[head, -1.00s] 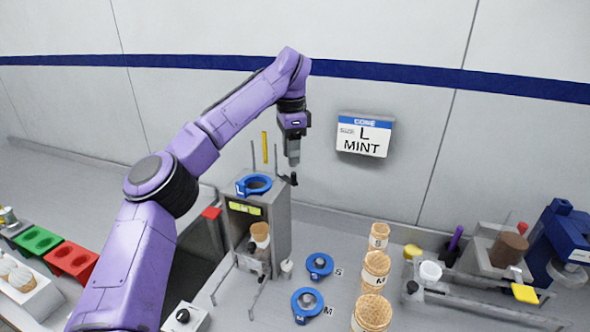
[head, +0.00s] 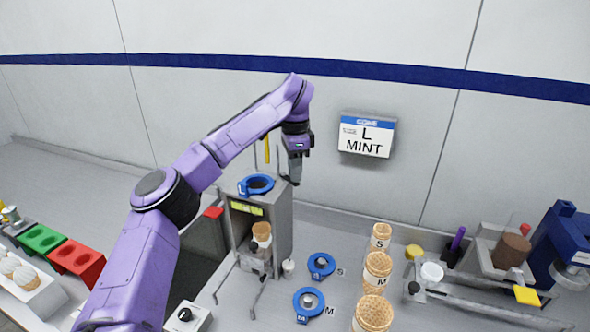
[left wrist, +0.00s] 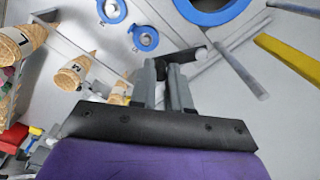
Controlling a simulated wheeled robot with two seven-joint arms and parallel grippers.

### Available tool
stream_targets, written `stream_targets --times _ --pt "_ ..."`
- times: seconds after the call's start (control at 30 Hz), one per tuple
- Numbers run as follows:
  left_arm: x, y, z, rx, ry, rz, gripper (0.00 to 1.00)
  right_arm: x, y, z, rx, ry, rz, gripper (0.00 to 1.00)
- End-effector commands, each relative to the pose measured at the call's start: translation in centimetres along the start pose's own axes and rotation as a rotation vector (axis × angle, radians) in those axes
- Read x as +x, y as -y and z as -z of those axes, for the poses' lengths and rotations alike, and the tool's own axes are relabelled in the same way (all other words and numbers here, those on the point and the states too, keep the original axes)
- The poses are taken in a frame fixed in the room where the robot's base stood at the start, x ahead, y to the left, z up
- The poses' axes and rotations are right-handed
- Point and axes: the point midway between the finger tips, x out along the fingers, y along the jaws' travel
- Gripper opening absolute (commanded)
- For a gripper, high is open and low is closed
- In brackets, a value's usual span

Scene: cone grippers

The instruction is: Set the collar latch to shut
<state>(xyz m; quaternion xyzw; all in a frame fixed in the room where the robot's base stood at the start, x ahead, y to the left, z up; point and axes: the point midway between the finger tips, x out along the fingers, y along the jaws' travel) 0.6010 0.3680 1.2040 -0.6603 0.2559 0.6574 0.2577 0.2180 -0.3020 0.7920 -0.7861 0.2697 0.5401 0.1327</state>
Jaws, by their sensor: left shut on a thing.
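The blue collar marked L (head: 257,186) sits on top of the grey cone machine (head: 275,222). It also shows in part at the top of the left wrist view (left wrist: 212,14). My left gripper (head: 295,180) points down at the machine's top right corner, beside the collar. In the left wrist view its fingers (left wrist: 173,70) are close together on the dark latch handle (left wrist: 175,77), which they mostly hide. A grey bar with a rounded end (left wrist: 199,53) lies just beyond the fingertips. The latch's exact position is hard to tell. My right gripper is not in view.
Two blue collars, S (head: 321,266) and M (head: 309,304), lie on the counter right of the machine. A yellow upright bar (head: 267,150) and thin rods rise behind the collar. The sign (head: 367,135) hangs on the wall.

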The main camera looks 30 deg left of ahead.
Motion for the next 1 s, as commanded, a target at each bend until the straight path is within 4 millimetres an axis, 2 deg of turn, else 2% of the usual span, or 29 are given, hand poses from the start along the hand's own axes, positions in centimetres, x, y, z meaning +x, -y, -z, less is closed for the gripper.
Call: stream_targets --times 0.37,0.7,1.0 --pt "0.7 -0.5 -0.9 0.174 0.005 -0.006 0.00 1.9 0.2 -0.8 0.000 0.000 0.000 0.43" --pt "0.7 -0.7 -2.5 0.489 0.005 -0.010 0.00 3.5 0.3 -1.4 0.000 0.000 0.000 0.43" --pt "0.5 -0.5 -3.9 0.775 0.004 -0.013 0.00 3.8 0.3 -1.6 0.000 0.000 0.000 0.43"
